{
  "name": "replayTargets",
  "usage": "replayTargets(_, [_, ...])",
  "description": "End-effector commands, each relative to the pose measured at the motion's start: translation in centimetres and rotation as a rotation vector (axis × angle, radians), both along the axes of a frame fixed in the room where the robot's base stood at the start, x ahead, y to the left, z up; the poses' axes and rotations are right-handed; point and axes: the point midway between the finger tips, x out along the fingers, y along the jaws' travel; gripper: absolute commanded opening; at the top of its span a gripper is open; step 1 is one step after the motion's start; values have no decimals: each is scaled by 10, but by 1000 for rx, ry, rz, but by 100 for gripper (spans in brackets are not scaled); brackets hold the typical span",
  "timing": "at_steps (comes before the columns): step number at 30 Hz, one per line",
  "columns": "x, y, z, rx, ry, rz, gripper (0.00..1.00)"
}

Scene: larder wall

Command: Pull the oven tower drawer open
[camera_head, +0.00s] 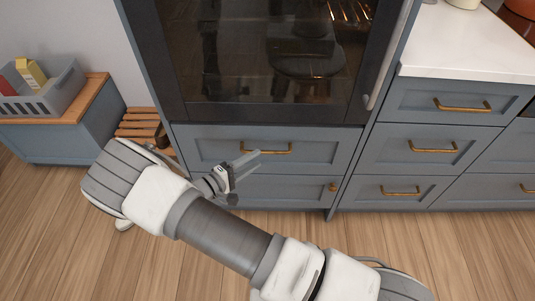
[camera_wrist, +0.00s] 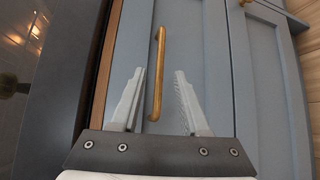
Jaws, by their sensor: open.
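The oven tower drawer (camera_head: 200,146) is a blue-grey front directly below the dark oven. Its brass bar handle (camera_head: 272,151) runs horizontally across the middle. In the head view, my gripper (camera_head: 251,161) is in front of the drawer, just below the handle's left part. In the wrist view, the handle (camera_wrist: 157,75) runs lengthwise between the two spread fingers (camera_wrist: 158,73), nearer the left one, and extends beyond their tips. The fingers are open and hold nothing. Whether either touches the handle I cannot tell. In the head view the drawer front looks closed.
The oven door (camera_head: 270,60) is above the drawer, and a lower panel with a brass knob (camera_head: 333,187) is below. Drawers (camera_head: 410,150) with brass handles stand right. A slatted wooden rack (camera_head: 140,128) and a cabinet with a grey crate (camera_head: 55,95) stand left. Wood floor (camera_head: 60,230) is clear.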

Motion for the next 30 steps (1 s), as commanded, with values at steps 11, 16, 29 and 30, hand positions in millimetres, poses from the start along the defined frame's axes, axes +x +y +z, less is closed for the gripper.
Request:
replayTargets(11, [38,-41,-9,1,1,0,45])
replayTargets(16, [41,-45,-8,0,0,0,45])
replayTargets(29, [41,-45,-8,0,0,0,4])
replayTargets(30, [41,-45,-8,0,0,0,0])
